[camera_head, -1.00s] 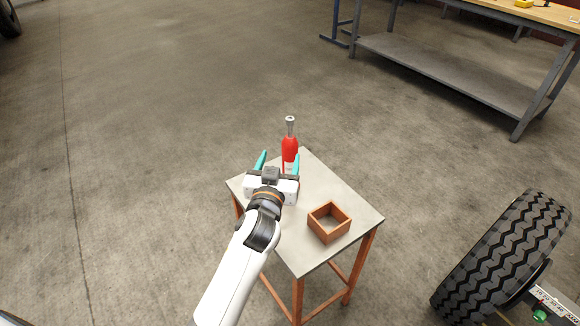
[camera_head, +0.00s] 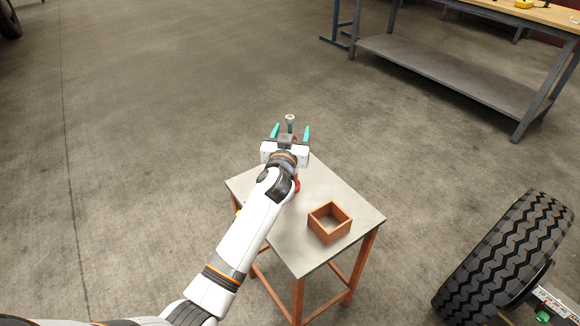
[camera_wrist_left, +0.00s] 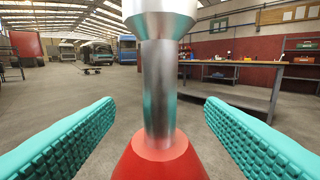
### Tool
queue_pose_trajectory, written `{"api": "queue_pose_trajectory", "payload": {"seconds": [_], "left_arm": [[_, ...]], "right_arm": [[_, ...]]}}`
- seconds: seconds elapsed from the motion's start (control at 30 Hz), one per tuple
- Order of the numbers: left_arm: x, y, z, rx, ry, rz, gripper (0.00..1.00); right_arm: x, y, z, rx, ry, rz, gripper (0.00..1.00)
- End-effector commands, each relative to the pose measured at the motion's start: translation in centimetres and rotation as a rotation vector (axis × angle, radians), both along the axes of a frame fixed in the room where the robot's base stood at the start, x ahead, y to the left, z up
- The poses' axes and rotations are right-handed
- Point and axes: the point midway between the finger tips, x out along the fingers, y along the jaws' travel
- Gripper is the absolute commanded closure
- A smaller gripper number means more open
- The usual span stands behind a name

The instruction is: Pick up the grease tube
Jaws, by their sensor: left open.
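The grease tube is a red bottle with a silver neck and a pale cap; its top (camera_head: 290,119) shows just past my left gripper in the head view. Its red body is mostly hidden behind my gripper and arm. In the left wrist view the silver neck (camera_wrist_left: 158,90) stands upright between the teal fingers, with the red shoulder below. My left gripper (camera_head: 291,131) is open, with one finger on each side of the neck and a visible gap to both. My right gripper is not in view.
The tube's small grey-topped table (camera_head: 330,185) has orange legs. An open orange-brown box (camera_head: 329,222) sits near its right corner. A large tyre (camera_head: 505,255) is at the lower right, and a workbench (camera_head: 440,70) stands at the back right.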

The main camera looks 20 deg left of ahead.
Motion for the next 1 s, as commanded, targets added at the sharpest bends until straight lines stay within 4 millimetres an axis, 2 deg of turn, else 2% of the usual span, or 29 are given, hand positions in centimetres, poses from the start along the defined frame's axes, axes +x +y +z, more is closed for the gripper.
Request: {"api": "queue_pose_trajectory", "payload": {"seconds": [0.2, 0.6, 1.0], "left_arm": [[0.06, 0.01, -0.01, 0.0, 0.0, 0.0, 0.36], [0.04, 0.0, -0.01, 0.0, 0.001, 0.0, 1.0], [0.06, -0.01, 0.4, -0.001, -0.004, -0.001, 1.0]], "right_arm": [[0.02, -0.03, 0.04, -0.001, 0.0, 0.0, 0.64], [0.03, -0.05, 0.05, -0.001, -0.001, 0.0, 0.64], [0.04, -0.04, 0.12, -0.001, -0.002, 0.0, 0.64]]}}
